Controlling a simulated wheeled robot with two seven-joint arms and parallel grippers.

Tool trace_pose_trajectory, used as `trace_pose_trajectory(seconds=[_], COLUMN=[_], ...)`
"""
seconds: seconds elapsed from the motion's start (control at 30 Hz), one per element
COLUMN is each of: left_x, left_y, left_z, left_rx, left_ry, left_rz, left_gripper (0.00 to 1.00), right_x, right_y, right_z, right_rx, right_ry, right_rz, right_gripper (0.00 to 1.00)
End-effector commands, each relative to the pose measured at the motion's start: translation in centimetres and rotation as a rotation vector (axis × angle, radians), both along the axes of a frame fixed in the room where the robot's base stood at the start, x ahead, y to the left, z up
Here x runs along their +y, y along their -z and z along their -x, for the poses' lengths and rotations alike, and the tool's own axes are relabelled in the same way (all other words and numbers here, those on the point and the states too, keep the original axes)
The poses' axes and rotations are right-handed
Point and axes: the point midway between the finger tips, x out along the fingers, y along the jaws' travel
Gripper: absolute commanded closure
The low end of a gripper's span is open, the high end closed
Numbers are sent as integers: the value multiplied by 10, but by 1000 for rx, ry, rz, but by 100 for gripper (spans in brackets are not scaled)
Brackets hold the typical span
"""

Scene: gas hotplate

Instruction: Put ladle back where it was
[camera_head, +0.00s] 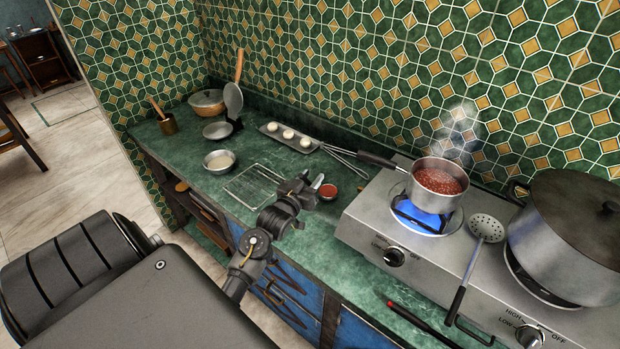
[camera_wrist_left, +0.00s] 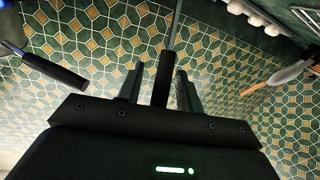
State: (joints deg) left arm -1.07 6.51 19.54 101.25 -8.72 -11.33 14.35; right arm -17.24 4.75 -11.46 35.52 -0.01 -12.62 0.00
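My left gripper (camera_head: 312,187) is above the counter, left of the stove. In the left wrist view, a dark handle (camera_wrist_left: 163,80) with a thin metal shaft stands between the fingers of my left gripper (camera_wrist_left: 160,72). I take this to be the ladle, held in the gripper; its bowl end is outside that view. In the head view a small silver piece (camera_head: 318,181) shows at the fingertips, too small to make out. My right gripper is not in view.
The gas stove (camera_head: 375,215) carries a steaming saucepan (camera_head: 437,184) over a blue flame, a slotted skimmer (camera_head: 486,228) and a large lidded pot (camera_head: 570,235). A small red-filled dish (camera_head: 328,191), wire rack (camera_head: 252,187), tray (camera_head: 306,147) and whisk (camera_head: 345,156) are near the gripper.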

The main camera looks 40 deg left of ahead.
Motion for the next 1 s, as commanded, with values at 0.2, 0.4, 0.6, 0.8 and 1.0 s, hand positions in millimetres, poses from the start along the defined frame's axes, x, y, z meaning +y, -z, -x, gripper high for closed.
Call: trace_pose_trajectory(seconds=[0.2, 0.4, 0.6, 0.8, 1.0], left_x=[-3, -11, -18, -22, -23], left_y=[0, 1, 0, -2, -3], left_z=[14, 55, 93, 114, 118], left_rx=[1, 0, 1, 0, 0], left_ry=[0, 1, 0, 0, 0], left_rz=[0, -1, -1, 0, 1], left_gripper=[64, 64, 64, 64, 64], right_x=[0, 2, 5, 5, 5], right_y=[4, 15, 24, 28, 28], right_z=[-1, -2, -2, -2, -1], right_rx=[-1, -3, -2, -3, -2], right_ry=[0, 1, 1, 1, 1], right_rz=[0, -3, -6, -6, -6], right_gripper=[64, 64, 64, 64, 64])
